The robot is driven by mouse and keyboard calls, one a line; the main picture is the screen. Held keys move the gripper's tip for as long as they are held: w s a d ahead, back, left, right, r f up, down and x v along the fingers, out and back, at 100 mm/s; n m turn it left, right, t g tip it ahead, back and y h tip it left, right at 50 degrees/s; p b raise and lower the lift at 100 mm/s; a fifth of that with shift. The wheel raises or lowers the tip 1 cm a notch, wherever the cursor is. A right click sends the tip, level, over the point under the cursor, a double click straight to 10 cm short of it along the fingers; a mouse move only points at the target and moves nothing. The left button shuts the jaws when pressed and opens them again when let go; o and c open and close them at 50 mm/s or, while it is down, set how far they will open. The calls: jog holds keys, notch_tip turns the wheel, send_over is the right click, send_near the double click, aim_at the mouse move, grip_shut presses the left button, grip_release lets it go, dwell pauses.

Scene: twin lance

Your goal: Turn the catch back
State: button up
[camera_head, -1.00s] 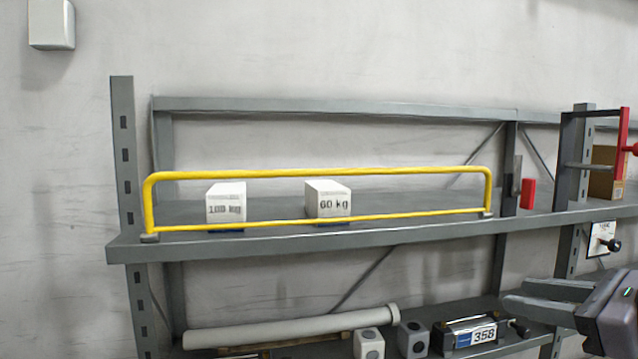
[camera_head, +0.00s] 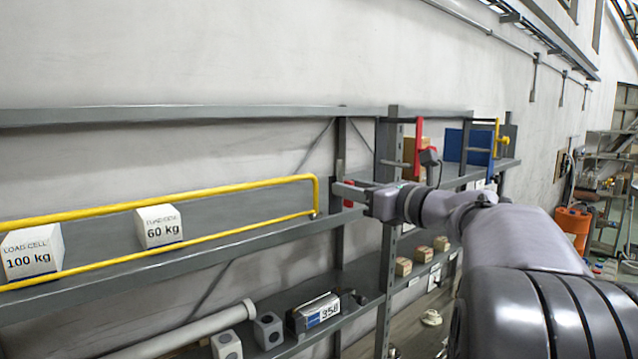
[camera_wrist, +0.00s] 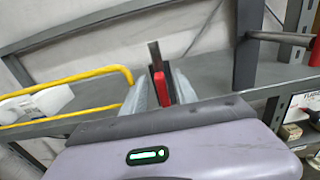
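A small red block (camera_wrist: 160,88), which looks like the catch, stands by a dark upright plate (camera_wrist: 155,55) at the right end of the yellow rail (camera_head: 190,197). In the wrist view it shows between the two fingers of my gripper (camera_wrist: 160,95), which look apart on either side of it; contact cannot be told. In the head view my gripper (camera_head: 350,192) is at shelf height beside the rail's right end, and the red block (camera_head: 349,183) is partly hidden by the fingers.
Two white load cells, 100 kg (camera_head: 32,252) and 60 kg (camera_head: 159,227), sit on the shelf behind the rail. A grey post (camera_head: 388,230) and a red upright bar (camera_head: 418,150) stand right of my gripper. A unit marked 358 (camera_head: 315,313) is on the lower shelf.

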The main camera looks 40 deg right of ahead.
jog(key=shift+w, duration=0.5)
grip_shut()
jog(key=shift+f, duration=0.1)
jog(key=n+b, duration=0.4)
jog(key=b, duration=0.1)
jog(key=shift+a+f+n, duration=0.25)
jog(key=shift+n, duration=0.05)
jog(key=shift+s+a+f+n+b, duration=0.1)
jog(key=shift+a+f+n+b, duration=0.05)
jog(key=shift+n+b, duration=1.95)
jog(key=shift+w+a+f+n+b, duration=0.1)
jog(key=shift+a+f+n+b, duration=0.05)
jog(key=shift+n+b, duration=1.95)
jog(key=shift+s+a+f+n+b, duration=0.15)
jog(key=shift+n+b, duration=1.5)
jog(key=shift+n, duration=0.85)
